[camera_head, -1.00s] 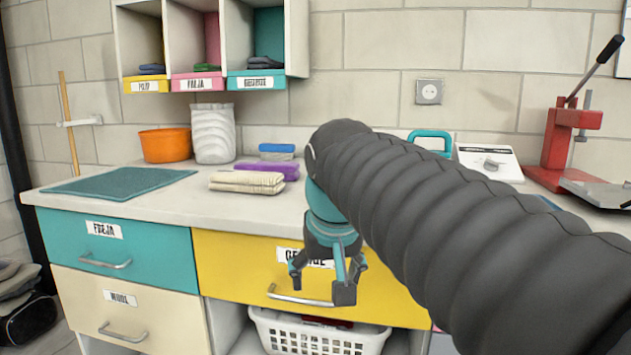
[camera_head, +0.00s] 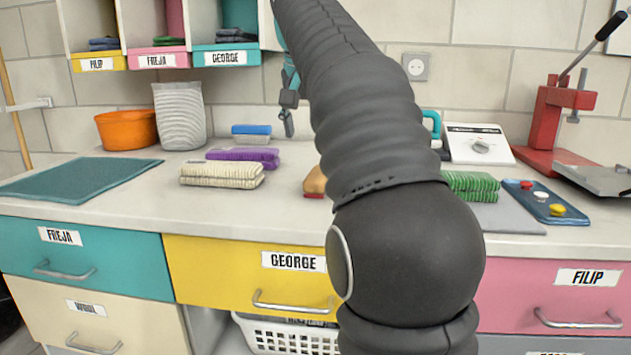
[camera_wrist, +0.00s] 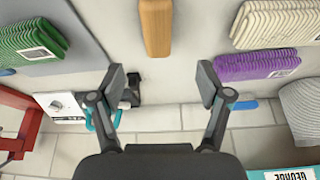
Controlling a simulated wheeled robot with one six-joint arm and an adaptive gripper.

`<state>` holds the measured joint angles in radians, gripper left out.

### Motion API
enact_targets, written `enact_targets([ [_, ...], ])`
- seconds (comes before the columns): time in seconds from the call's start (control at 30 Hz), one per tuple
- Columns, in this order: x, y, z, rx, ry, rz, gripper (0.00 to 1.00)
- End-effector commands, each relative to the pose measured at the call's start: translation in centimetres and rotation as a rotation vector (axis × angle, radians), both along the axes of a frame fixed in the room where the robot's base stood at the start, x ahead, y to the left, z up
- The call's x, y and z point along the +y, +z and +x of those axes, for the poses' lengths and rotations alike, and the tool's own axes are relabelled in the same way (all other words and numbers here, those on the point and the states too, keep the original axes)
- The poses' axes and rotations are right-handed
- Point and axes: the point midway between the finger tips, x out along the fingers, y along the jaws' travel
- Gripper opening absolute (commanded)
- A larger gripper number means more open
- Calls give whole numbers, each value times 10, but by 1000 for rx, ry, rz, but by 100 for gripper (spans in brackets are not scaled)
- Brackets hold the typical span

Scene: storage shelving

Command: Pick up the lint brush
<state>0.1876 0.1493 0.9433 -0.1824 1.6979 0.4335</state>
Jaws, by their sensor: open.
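The lint brush seems to be the wooden piece with a red underside (camera_head: 315,182) on the counter, partly hidden behind my arm in the head view. In the wrist view its plain wooden top (camera_wrist: 156,28) shows at the upper middle, cut off by the frame edge. My gripper is open and empty in the wrist view (camera_wrist: 162,82), its fingers apart with the wood beyond them, roughly in line with the gap. In the head view only part of my gripper (camera_head: 288,112) shows, raised above the back of the counter; my arm hides the rest.
Folded cream towels (camera_head: 222,174) and a purple towel (camera_head: 243,157) lie left of the brush. Green folded towels (camera_head: 470,185) and a blue tray with coloured knobs (camera_head: 545,200) lie right. A red press (camera_head: 560,120) stands farther right. Shelf cubbies (camera_head: 225,55) hang at upper left.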

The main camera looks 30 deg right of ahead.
Motion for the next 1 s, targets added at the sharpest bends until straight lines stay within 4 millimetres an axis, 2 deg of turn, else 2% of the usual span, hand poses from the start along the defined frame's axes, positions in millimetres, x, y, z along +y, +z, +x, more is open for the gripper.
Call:
enact_targets([
  [0.03, -2, -13, 2, 2, 0, 1, 77],
  [0.1, -5, -25, 6, 1, 0, 1, 77],
  [0.3, -13, -52, 15, -1, 0, 1, 77],
  [0.57, -18, -66, 20, -1, 0, 1, 77],
  [0.83, -30, -100, 29, 1, 0, 1, 77],
  [1.0, -32, -108, 32, -1, 1, 0, 77],
])
